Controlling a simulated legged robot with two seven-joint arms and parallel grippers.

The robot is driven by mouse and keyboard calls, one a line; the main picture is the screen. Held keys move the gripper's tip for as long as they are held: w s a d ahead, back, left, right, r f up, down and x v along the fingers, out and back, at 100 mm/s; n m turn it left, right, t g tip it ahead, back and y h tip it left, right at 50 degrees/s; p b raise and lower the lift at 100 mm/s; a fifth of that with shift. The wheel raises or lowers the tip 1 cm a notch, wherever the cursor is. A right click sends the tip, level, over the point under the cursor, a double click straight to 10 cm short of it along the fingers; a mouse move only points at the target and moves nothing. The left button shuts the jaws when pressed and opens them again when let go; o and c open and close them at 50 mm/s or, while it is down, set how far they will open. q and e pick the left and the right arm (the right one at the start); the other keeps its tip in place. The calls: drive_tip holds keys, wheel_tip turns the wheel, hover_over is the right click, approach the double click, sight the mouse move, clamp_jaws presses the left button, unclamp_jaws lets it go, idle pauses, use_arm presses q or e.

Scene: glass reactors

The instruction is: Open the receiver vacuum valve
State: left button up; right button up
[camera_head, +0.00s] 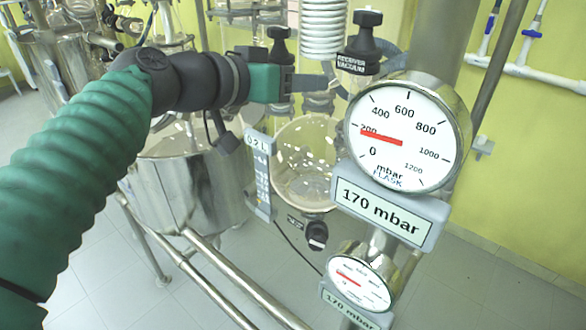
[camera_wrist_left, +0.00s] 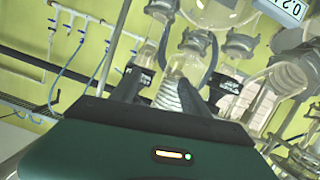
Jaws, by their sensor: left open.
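The receiver vacuum valve has a black knob (camera_head: 367,42) above a black label reading "RECEIVER VACUUM" (camera_head: 351,63), just left of and above the big gauge in the head view. My left gripper (camera_head: 322,84) reaches in from the left, its fingers pointing right toward the area below and left of this knob. It is apart from the knob as far as I can tell. In the left wrist view my left gripper (camera_wrist_left: 172,88) is open, with glass and coil between and beyond its fingers. Dark labelled parts show near both fingers, too small to read surely. My right gripper is not in view.
A second black knob (camera_head: 280,45) stands just behind and above my left gripper. A white coil (camera_head: 323,28) lies between the knobs. A flask gauge (camera_head: 403,137) with a 170 mbar display (camera_head: 381,214) is close on the right. A glass receiver (camera_head: 303,185) hangs below.

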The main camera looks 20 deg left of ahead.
use_arm(q)
wheel_tip(320, 180, down, 19)
drive_tip(key=s+n+g+y+p, duration=0.2)
drive_tip(key=g+p, duration=0.4)
drive_tip(key=p, duration=0.4)
drive_tip(key=shift+s+d+n+y, duration=0.2)
drive_tip(key=shift+s+n+y, duration=0.15)
drive_tip(key=shift+y, duration=0.25)
drive_tip(key=shift+w+d+r, duration=0.1)
drive_tip(key=shift+d+r, duration=0.05)
